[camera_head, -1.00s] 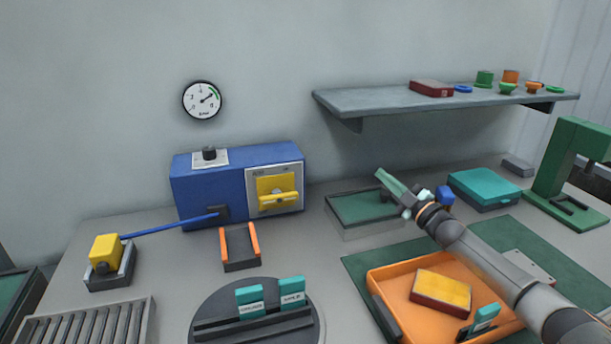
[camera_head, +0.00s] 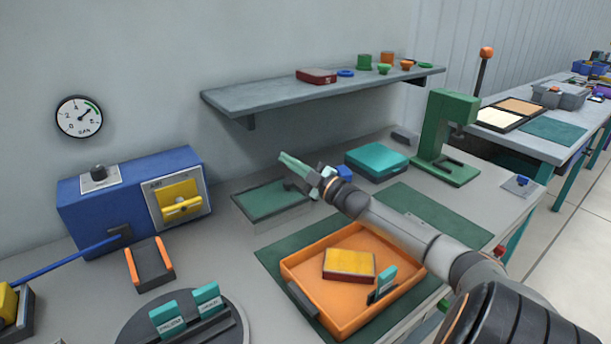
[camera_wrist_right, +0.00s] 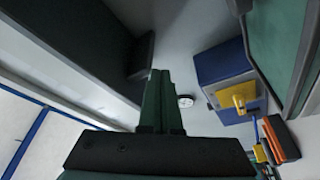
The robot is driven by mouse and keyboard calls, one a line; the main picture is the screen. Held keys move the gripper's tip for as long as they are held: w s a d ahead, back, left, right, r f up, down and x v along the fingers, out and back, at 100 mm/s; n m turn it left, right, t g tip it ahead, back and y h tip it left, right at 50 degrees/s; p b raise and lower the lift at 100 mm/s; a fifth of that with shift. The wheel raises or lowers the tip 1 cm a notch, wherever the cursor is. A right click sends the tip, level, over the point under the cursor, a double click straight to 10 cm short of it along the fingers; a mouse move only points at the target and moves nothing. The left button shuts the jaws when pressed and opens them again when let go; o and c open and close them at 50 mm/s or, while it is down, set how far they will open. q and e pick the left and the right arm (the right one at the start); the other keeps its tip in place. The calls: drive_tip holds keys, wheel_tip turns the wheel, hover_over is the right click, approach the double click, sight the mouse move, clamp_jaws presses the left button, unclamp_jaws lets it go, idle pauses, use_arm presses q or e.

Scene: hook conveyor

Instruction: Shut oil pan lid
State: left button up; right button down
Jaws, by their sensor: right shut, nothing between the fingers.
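The oil pan appears to be the shallow grey box (camera_head: 247,217) with a flat green surface (camera_head: 268,199) at the back of the bench, right of the blue machine. I cannot tell whether the green is a closed lid or the inside. My right gripper (camera_head: 284,160) has green fingers, shut and empty, above the back right part of the pan. A small dark part on the pan lies below the fingers. In the right wrist view the shut fingers (camera_wrist_right: 160,78) point away from me, with a grey-edged green panel (camera_wrist_right: 279,35) to the right. My left gripper is not in view.
A shelf (camera_head: 290,98) hangs above and behind the pan. A teal case (camera_head: 377,158) and a green press (camera_head: 438,135) stand to the right. An orange tray (camera_head: 310,262) lies in front under my arm. The blue machine (camera_head: 105,200) with its yellow handle stands left.

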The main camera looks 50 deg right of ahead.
drive_tip(key=s+a+f, duration=0.1)
drive_tip(key=s+f, duration=0.1)
drive_tip(key=s, duration=0.5)
drive_tip(key=shift+a+f, duration=0.25)
drive_tip(key=shift+a, duration=0.15)
